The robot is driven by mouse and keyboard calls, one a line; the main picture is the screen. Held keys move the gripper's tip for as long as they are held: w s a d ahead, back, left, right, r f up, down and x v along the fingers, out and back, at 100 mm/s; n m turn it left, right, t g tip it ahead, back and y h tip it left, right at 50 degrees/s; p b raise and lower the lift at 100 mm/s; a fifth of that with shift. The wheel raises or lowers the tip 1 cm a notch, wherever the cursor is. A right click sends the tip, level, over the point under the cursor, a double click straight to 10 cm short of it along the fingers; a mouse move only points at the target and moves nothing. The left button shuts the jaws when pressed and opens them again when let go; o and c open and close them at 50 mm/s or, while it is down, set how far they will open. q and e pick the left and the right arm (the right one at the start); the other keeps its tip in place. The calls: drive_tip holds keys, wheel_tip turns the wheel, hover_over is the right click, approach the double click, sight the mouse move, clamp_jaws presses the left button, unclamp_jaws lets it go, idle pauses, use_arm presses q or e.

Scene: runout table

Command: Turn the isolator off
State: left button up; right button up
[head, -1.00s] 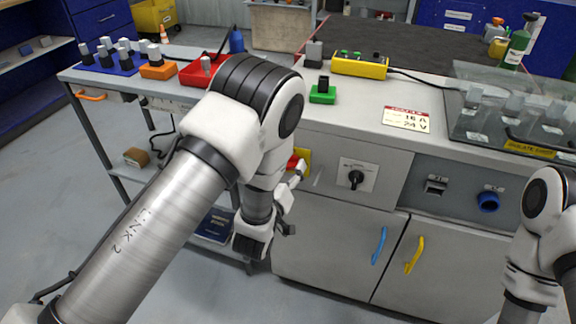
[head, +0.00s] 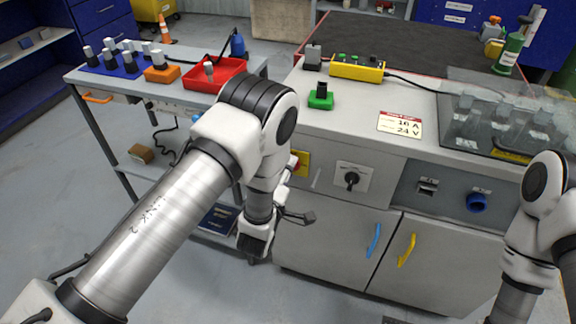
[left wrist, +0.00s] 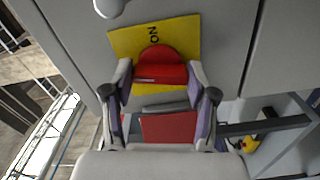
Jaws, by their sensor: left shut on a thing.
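The isolator is a red knob (left wrist: 160,70) on a yellow plate (left wrist: 120,42) marked ON, on the grey cabinet front. In the head view its yellow plate (head: 304,164) shows just right of my left wrist. My left gripper (left wrist: 162,90) is shut on the red knob, with one finger on each side of it. A red face (left wrist: 168,127) also shows between the fingers, lower in the left wrist view. My left forearm hides part of the isolator in the head view. My right arm shows at the right edge, but its gripper is out of view.
A black rotary switch (head: 351,180) sits right of the isolator. Blue (head: 374,240) and yellow (head: 406,250) door handles are below. A side trolley with a red tray (head: 232,68) stands left. A green-based button (head: 320,97) is on the worktop.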

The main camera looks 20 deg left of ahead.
use_arm(q)
drive_tip(key=shift+n+p, duration=0.6)
drive_tip(key=shift+n, duration=0.6)
drive_tip(key=o, duration=1.1)
drive_tip(key=shift+o, duration=0.2)
drive_tip(key=s, duration=0.7)
drive_tip(key=shift+s+a, duration=0.15)
drive_tip(key=shift+s, duration=0.1)
